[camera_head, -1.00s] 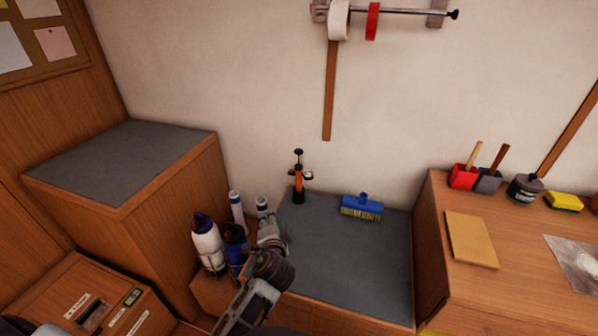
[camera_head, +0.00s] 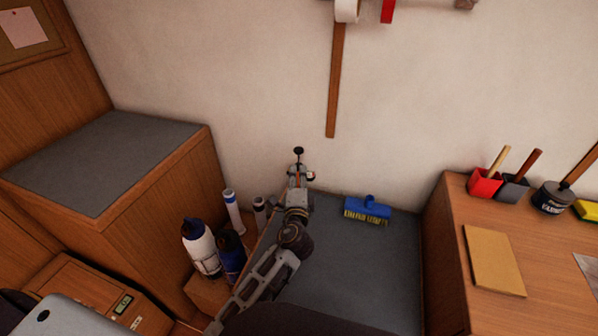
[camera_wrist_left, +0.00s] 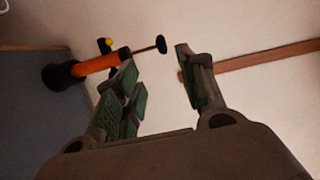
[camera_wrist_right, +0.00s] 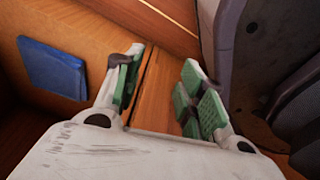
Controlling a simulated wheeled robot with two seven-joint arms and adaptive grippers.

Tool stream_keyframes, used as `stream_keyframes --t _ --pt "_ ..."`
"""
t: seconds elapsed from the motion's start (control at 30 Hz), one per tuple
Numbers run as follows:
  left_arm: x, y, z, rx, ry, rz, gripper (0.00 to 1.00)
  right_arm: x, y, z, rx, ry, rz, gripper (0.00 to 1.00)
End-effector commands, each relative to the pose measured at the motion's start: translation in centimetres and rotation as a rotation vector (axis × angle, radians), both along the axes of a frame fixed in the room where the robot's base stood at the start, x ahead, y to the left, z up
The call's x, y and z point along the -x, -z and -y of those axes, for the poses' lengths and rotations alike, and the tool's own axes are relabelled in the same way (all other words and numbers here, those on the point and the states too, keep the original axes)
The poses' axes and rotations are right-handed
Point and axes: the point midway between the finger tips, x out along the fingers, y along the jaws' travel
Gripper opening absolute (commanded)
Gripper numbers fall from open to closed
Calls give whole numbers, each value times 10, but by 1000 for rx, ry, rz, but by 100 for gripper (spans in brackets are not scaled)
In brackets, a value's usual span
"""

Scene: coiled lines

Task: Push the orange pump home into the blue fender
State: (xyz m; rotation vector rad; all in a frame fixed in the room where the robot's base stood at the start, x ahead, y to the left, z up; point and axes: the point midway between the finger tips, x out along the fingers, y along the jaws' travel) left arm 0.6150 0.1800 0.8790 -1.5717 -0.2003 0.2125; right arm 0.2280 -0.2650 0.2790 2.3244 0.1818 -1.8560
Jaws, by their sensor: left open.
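The orange pump (camera_head: 298,153) stands upright at the back of the grey surface, its body mostly hidden behind my left gripper (camera_head: 300,176). In the left wrist view, the pump (camera_wrist_left: 97,64) shows its orange barrel, black base and thin rod with a dark knob. My left gripper (camera_wrist_left: 156,60) is open and empty there; the knob appears between its fingertips, and I cannot tell whether they touch. The blue fender (camera_head: 231,258) stands upright at the left, beside a white fender (camera_head: 201,248) with a dark blue top. My right gripper (camera_wrist_right: 163,62) is open and empty.
A blue brush (camera_head: 367,210) lies to the right on the grey mat (camera_head: 365,260). White-and-blue tubes (camera_head: 232,210) stand behind the fenders. A tall wooden cabinet (camera_head: 170,200) bounds the left, a wooden worktop (camera_head: 550,270) the right. A flat blue item (camera_wrist_right: 52,68) shows by my right gripper.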

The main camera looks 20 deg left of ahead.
Motion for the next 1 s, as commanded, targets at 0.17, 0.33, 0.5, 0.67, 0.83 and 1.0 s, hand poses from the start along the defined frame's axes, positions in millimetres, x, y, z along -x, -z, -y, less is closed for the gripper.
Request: stream_keyframes --t 0.17,0.33,0.5,0.67,0.83,1.0 --pt "-1 -2 2 -13 5 5 40 3 2 1 0 0 -1 40" --pt "-1 -2 2 -12 5 4 40 2 2 1 0 0 0 40" --pt "-2 -2 2 -11 4 4 40 2 2 1 0 0 -1 40" --pt "-6 -2 0 -11 4 4 40 2 2 1 0 -1 -1 40" --pt "-16 -2 -2 -12 4 5 40 3 2 2 2 -1 -2 40" --pt "-30 -2 -6 -12 4 5 40 5 2 2 2 -2 -3 40"
